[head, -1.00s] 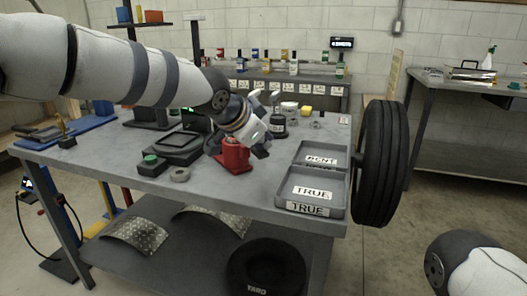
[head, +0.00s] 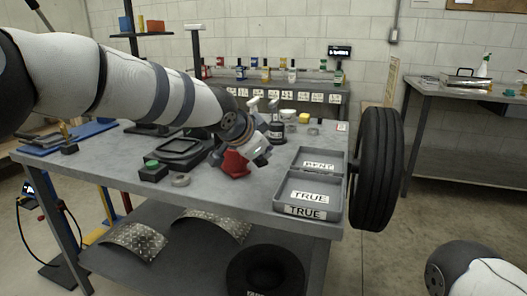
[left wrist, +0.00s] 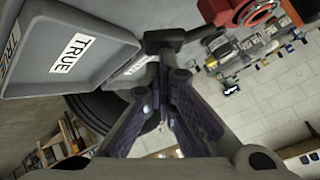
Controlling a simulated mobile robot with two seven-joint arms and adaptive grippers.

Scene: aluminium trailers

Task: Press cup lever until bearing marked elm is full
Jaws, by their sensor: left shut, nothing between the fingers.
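My left gripper (head: 262,158) is over the workbench, beside a red device (head: 234,164) that it partly hides. In the left wrist view the fingers (left wrist: 162,65) are together with nothing between them. A dark grey bar (left wrist: 170,40) shows just past the fingertips; I cannot tell whether they touch it or whether it is the cup lever. A grey ring (head: 181,180), perhaps a bearing, lies at the bench's front. Another small ring (head: 314,131) lies farther back. No elm mark is readable. My right gripper is out of view.
A black box with a green button (head: 152,171) stands left of the ring. Dark labelled pots (head: 277,132) stand behind the gripper.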

